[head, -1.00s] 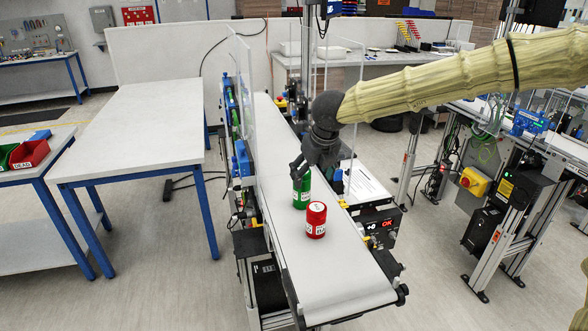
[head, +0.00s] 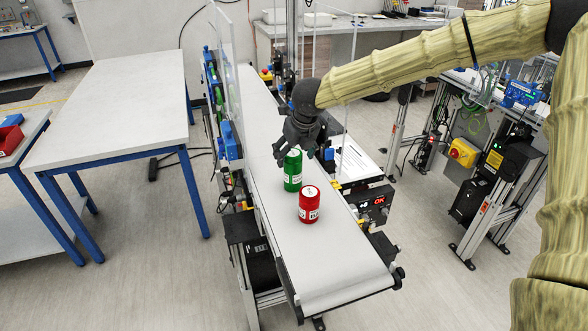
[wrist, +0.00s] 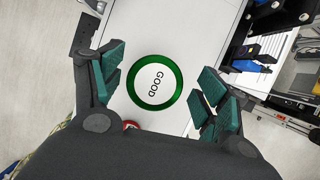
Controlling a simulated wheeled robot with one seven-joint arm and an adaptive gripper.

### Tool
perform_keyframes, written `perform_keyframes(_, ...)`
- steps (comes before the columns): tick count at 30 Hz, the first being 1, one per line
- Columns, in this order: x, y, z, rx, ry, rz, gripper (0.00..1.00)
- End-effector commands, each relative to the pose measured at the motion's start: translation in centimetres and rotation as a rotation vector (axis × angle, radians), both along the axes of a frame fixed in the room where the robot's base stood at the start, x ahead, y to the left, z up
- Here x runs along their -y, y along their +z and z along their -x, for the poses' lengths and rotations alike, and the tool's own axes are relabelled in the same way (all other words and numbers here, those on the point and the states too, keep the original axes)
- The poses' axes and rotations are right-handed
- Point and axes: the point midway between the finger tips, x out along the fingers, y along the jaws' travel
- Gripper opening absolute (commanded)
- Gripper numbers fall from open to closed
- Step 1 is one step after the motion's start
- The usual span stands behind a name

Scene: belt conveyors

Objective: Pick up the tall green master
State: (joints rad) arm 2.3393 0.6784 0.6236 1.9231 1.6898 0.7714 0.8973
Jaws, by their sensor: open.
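The tall green master (head: 292,171) stands upright on the white conveyor belt in the head view. In the wrist view its round top (wrist: 155,82) has a green rim and a white face reading "GOOD". My gripper (head: 296,154) is above it, fingers spread. In the wrist view the green-padded fingers (wrist: 158,88) are to the left and right of the master's top, with a gap on both sides. My gripper is open and empty. A shorter red master (head: 309,205) stands just in front of the green one; only a sliver of it shows in the wrist view (wrist: 130,125).
The conveyor belt (head: 335,260) is clear in front of the red master. A clear upright panel (head: 229,70) runs along its left side. A control box with a red display (head: 375,203) is at its right. A white table (head: 115,105) stands to the left.

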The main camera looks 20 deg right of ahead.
Motion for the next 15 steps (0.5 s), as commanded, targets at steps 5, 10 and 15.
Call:
perform_keyframes(5, -0.3, -1.8, -0.1, -0.005, 0.002, 0.002, 0.74)
perform_keyframes(10, -0.4, -3.6, -0.7, -0.002, 0.001, 0.002, 0.74)
perform_keyframes(15, -0.5, -4.5, -1.0, 0.0, 0.0, -0.001, 0.74)
